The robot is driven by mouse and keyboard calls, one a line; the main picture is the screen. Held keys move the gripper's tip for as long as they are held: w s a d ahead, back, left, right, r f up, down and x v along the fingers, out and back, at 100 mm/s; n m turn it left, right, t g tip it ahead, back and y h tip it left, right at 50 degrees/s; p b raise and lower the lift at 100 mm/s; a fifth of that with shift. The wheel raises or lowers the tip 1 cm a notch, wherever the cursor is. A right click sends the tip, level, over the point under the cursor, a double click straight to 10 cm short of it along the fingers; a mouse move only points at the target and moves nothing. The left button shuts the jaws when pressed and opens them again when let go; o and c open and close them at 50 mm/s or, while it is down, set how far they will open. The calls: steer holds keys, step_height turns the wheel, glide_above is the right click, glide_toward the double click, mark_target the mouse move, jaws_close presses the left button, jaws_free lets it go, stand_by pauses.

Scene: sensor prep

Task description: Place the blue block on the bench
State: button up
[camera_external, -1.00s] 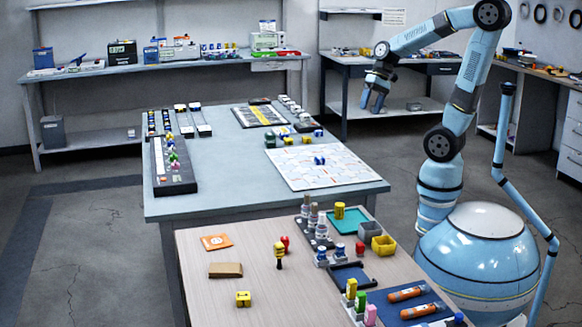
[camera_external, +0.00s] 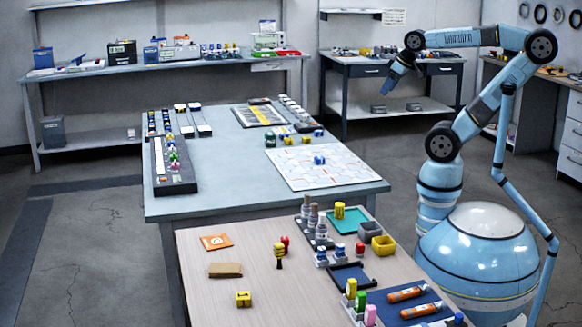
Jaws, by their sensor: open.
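A small blue block (camera_external: 319,160) sits on the white patterned board (camera_external: 345,175), which lies on the near part of the grey-blue bench (camera_external: 230,195). My gripper (camera_external: 388,84) is open in the air, above and to the right of the block in the picture, in front of the back table. It points down and to the left and is clear of the block. I see nothing held between its fingers, though they are small here.
A dark rack (camera_external: 173,178) lines the bench's left edge. Small yellow pieces (camera_external: 306,142) lie near the board. The bench's near left part is bare.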

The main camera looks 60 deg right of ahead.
steer(key=shift+w, duration=0.1)
steer(key=n+g+y, duration=0.2)
steer(key=n+y, duration=0.1)
steer(key=n, duration=0.6)
glide_above(320, 158)
steer(key=s+d, duration=0.1)
steer(key=d, duration=0.2)
steer(key=shift+s+a+f, duration=0.1)
steer(key=shift+a+f, duration=0.05)
steer(key=shift+f, duration=7.4)
steer(key=shift+a+f, duration=0.1)
steer(key=shift+f, duration=7.45)
steer(key=shift+s+x, duration=0.1)
steer(key=shift+x, duration=1.2)
steer(key=shift+s+x, duration=0.15)
steer(key=shift+x, duration=1.15)
steer(key=shift+a, duration=0.2)
steer(key=c, duration=1.2)
